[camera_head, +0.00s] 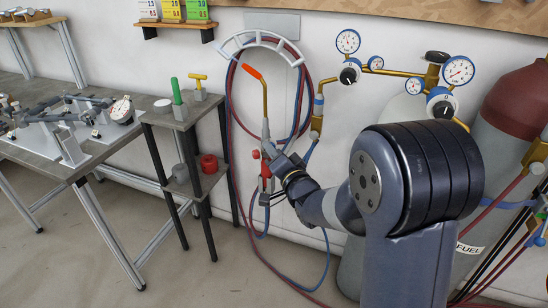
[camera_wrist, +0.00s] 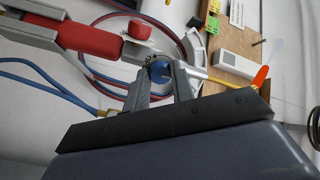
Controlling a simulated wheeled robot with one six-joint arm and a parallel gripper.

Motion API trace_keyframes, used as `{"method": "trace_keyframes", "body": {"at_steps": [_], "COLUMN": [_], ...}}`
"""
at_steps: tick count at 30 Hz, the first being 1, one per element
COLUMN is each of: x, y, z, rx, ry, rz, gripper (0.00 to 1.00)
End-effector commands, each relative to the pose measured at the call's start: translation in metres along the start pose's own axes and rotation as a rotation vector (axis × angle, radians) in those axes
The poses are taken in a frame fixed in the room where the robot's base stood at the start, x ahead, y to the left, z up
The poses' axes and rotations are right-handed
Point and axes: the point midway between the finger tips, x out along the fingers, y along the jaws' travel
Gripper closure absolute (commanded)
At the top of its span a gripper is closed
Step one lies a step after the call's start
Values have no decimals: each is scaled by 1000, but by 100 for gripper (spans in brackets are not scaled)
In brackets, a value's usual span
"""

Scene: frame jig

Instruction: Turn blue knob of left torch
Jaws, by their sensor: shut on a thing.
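The torch with a red handle (camera_head: 265,170), a brass tube and an orange tip (camera_head: 252,72) hangs upright at the wall in the head view. In the wrist view its red handle (camera_wrist: 88,40) is at upper left and its orange tip (camera_wrist: 261,77) at right. A red knob (camera_wrist: 140,29) sits on the torch body beside the blue knob. The blue knob (camera_wrist: 160,71) lies between the two fingers of my gripper (camera_wrist: 160,83), which is shut on it. In the head view my gripper (camera_head: 271,152) is at the torch, and the blue knob is not clearly visible there.
A white curved hose hanger (camera_head: 262,40) holds red and blue hoses beside the torch. Gauges (camera_head: 458,70) and a red-topped cylinder (camera_head: 515,105) stand at right. A small shelf stand (camera_head: 150,118) with a green-handled item is at left, near a workbench (camera_head: 60,170). Floor in front is clear.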

Motion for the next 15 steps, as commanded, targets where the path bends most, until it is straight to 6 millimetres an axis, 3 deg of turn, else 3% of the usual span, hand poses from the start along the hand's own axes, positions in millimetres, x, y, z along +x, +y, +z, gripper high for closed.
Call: {"method": "trace_keyframes", "body": {"at_steps": [15], "x": [0], "y": [0], "z": [0], "rx": [164], "ry": [9], "rz": [0], "gripper": [99]}}
